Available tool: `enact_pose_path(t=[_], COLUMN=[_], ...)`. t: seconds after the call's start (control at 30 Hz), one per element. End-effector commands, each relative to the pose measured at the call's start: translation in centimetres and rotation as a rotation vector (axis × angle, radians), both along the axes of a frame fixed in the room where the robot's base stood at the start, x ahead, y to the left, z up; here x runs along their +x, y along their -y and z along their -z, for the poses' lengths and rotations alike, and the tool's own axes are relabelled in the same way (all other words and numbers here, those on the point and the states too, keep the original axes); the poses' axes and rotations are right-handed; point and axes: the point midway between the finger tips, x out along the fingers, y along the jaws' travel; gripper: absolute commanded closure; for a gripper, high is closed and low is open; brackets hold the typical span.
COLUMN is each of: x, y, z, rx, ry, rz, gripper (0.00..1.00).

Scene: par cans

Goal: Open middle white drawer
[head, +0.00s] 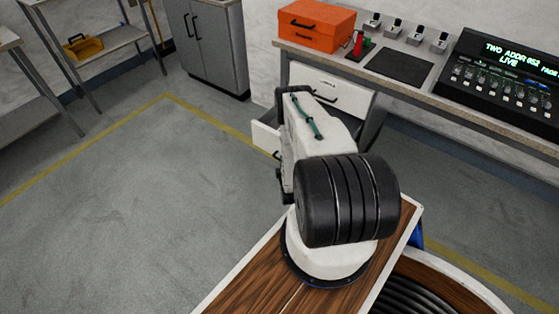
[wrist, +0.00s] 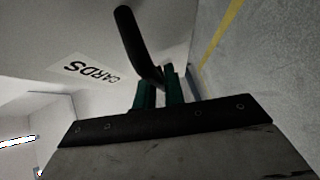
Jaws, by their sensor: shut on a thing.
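The white drawer unit (head: 318,76) is under the workbench, and its top drawer front has a black bar handle. Lower down, a white drawer (head: 265,136) stands out to the left of my arm, apparently pulled out from the unit. My arm covers most of it. In the wrist view, a white drawer front with a CARDS label (wrist: 84,68) fills the left. My gripper (wrist: 158,84) has its dark green fingers shut on a black bar handle (wrist: 133,40) on that front. In the head view my arm hides the fingers and this handle.
A grey cabinet (head: 207,45) and a shelf with a yellow bin (head: 83,46) stand behind. The floor at left is clear.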

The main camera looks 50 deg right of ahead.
Motion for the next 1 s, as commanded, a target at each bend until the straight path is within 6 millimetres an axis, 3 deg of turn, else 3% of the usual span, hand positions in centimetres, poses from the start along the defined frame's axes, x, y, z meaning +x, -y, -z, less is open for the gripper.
enact_pose_path(t=[0.37,0.4,0.43,0.47,0.77,1.0], x=[-0.1,-0.1,-0.1,-0.1,-0.3,-2.9], y=[0.0,0.0,0.0,0.0,0.1,-2.1], z=[0.1,0.1,0.1,0.1,0.0,-0.4], rx=[0.003,0.003,0.003,0.003,0.002,0.004], ry=[-0.003,-0.003,-0.003,-0.002,-0.001,-0.004], rz=[0.001,0.001,0.001,0.001,0.003,0.002], gripper=[1.00,0.78,0.70,0.68,0.68,0.68])
